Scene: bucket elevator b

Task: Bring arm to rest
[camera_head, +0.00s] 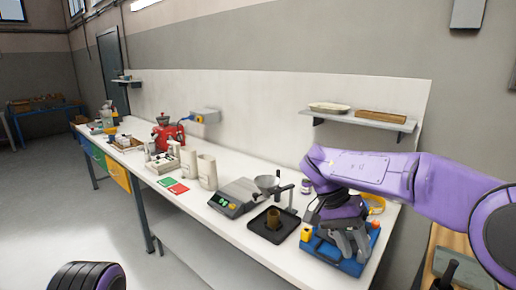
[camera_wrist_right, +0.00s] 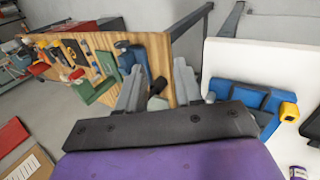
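My right arm (camera_head: 370,172) is purple and reaches in from the right side of the head view. Its gripper (camera_head: 352,248) points down over the blue tray (camera_head: 335,258) at the bench's right end. In the right wrist view the two grey fingers of this gripper (camera_wrist_right: 160,82) stand apart, with nothing seen held between them. My left gripper is not in view; only a dark ribbed part at the bottom left of the head view may be mine.
A wall shelf (camera_head: 365,120) hangs behind. A wooden tool board (camera_wrist_right: 100,62) shows in the wrist view.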

